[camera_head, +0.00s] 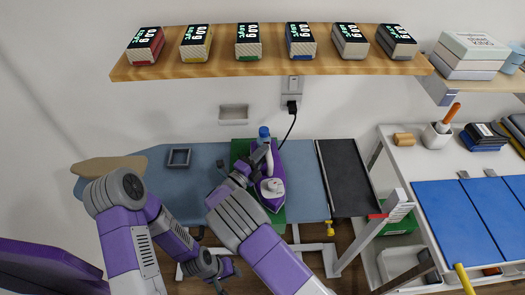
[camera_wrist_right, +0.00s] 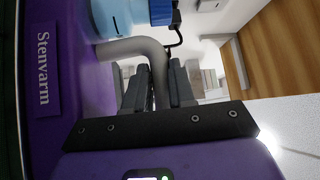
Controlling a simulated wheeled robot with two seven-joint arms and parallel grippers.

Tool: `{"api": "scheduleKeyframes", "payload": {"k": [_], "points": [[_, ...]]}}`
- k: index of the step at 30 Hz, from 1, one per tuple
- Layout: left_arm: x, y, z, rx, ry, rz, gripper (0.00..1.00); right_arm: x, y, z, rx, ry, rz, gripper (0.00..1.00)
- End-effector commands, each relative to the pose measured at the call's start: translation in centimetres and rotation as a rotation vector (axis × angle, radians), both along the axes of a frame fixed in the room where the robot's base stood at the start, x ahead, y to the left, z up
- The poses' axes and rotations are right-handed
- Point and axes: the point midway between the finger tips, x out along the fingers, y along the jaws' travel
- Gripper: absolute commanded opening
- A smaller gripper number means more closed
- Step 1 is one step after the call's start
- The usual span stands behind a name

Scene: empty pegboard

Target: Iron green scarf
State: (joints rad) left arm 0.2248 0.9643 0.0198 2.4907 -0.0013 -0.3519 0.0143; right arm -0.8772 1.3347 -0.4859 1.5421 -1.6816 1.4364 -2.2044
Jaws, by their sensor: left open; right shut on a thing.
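The green scarf (camera_head: 239,149) lies flat on the blue-grey ironing board (camera_head: 310,184). A purple iron (camera_head: 271,188) with a grey handle and a blue cap is over the scarf and hides much of it. I cannot tell whether it touches the cloth. My right gripper (camera_head: 253,163) is shut on the iron's grey handle. In the right wrist view the handle (camera_wrist_right: 140,47) runs between the fingers (camera_wrist_right: 157,82), beside the purple body. My left gripper (camera_head: 228,279) is open and empty, low in front of the board's near edge.
A small grey square tray (camera_head: 179,157) sits on the board's left part. A dark panel (camera_head: 347,177) lies at its right end. A black cord (camera_head: 290,125) runs to the wall socket. A wooden shelf (camera_head: 270,67) with several boxes hangs above. A white table (camera_head: 440,162) stands right.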

Motion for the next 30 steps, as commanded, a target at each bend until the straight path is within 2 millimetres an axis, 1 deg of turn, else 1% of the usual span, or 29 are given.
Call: {"api": "scheduleKeyframes", "payload": {"k": [12,16,20,30], "points": [[0.0,0.0,1.4,0.0,0.0,0.0,0.43,-1.8,0.1,0.4,-0.005,-0.004,0.001,0.0],[0.0,0.0,1.5,0.0,0.0,0.0,0.43,-2.1,0.0,0.4,-0.005,-0.007,0.0,0.0],[0.0,0.0,1.3,0.0,0.0,0.0,0.43,-1.8,0.0,0.3,-0.003,-0.008,0.0,0.0],[0.0,0.0,0.9,0.0,0.0,0.0,0.43,-0.2,0.0,0.1,-0.002,-0.01,0.0,0.0]]}}
